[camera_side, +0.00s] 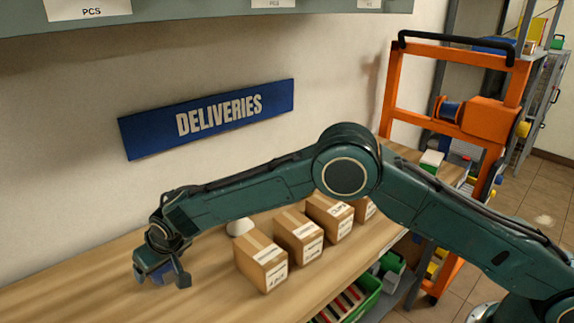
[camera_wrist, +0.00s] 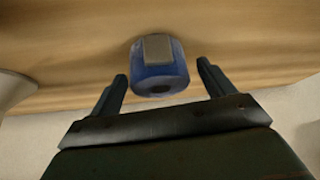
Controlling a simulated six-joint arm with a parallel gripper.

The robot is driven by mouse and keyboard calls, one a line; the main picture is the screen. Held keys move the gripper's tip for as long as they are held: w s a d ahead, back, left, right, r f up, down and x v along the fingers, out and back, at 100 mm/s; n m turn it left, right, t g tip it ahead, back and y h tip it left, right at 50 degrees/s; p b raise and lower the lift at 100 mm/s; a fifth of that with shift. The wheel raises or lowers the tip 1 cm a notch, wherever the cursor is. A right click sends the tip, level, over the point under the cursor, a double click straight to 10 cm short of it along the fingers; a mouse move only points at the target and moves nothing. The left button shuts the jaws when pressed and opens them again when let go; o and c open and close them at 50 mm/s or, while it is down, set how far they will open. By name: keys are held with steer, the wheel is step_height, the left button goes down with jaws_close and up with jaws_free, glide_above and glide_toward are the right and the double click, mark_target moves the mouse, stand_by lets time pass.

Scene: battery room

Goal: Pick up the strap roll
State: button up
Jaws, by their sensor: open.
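The likely strap roll is a blue roll with a grey-beige patch on its side and a dark hole in its end. It lies on the wooden surface in the wrist view (camera_wrist: 177,70). My gripper (camera_wrist: 162,76) is open, with one finger to the left of the roll and one to the right. There are gaps between the fingers and the roll, and nothing is held. In the side view my gripper (camera_side: 163,277) is low over the left part of the bench. There I cannot clearly separate the roll from the bluish gripper parts.
Several cardboard boxes (camera_side: 262,262) stand in a row on the bench (camera_side: 85,285), right of my gripper. A pale conical object (camera_side: 240,226) stands behind them. The bench left of my gripper is clear. An orange cart (camera_side: 388,95) with a blue spool (camera_side: 450,111) stands at right.

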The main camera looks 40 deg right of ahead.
steer(key=c, duration=1.2)
steer(key=shift+r, duration=0.2)
step_height(320, 180, up, 20)
steer(key=shift+f, duration=0.15)
